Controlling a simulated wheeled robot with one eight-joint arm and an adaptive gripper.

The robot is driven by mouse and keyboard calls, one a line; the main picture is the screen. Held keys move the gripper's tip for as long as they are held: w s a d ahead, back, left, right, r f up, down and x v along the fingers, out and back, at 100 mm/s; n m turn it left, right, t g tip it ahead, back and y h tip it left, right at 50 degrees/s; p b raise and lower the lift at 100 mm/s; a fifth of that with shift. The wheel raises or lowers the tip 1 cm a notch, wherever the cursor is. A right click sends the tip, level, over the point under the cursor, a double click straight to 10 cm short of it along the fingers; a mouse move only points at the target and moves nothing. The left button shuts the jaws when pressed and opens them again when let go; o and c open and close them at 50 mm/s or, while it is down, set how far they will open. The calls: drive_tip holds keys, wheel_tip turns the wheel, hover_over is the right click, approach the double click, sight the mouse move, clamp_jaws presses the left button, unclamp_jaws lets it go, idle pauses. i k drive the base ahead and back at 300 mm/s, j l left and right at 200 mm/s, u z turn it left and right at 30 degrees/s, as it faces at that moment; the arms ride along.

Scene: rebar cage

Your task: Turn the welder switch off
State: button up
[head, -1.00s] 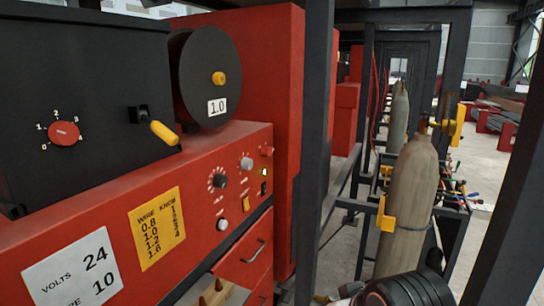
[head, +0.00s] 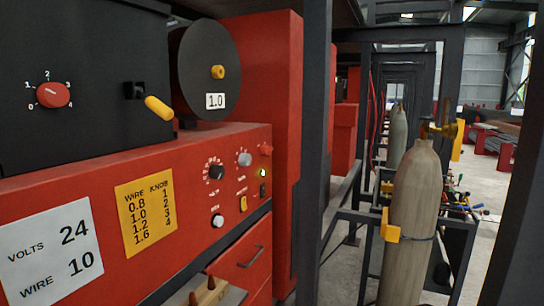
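The red welder (head: 110,190) fills the left of the head view. On its front panel a yellow switch (head: 243,203) sits below the right-hand knobs. A small green-yellow lamp (head: 262,173) beside the knobs is lit. Another red knob or button (head: 265,149) is above the lamp. A yellow-handled lever (head: 158,107) sticks out of the black box (head: 75,70) on top, next to a red dial (head: 53,95) marked 0 to 4. My gripper is not in view.
A dark steel post (head: 313,140) stands just right of the welder. A grey gas cylinder (head: 411,210) with yellow fittings stands beyond it. An open red drawer area (head: 235,265) lies below the panel. A dark frame bar crosses the right edge.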

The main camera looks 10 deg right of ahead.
sight(264, 151)
drive_tip(key=i+l, duration=0.75)
drive_tip(key=l, duration=0.25)
